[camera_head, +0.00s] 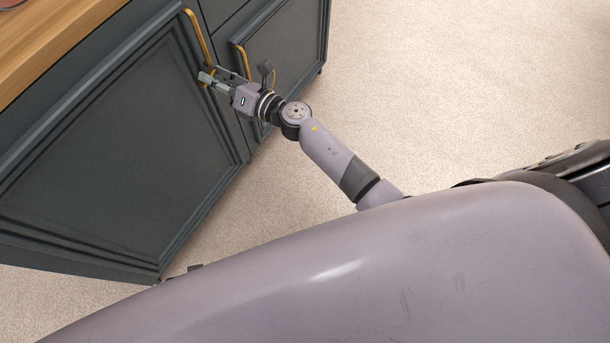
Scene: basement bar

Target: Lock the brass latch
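My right gripper (212,76) reaches the front of the dark cabinet, close to the gap between two doors. Its fingers are beside the lower end of a brass handle (198,38), and I cannot tell whether they touch it or hold anything. A second brass handle (240,58) is on the door to the right, just behind the gripper. My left gripper is not in view.
The large left cabinet door (110,150) has a framed dark panel. A wooden countertop (45,40) runs above it at upper left. Pale carpet (450,80) lies open to the right. My own body fills the lower foreground.

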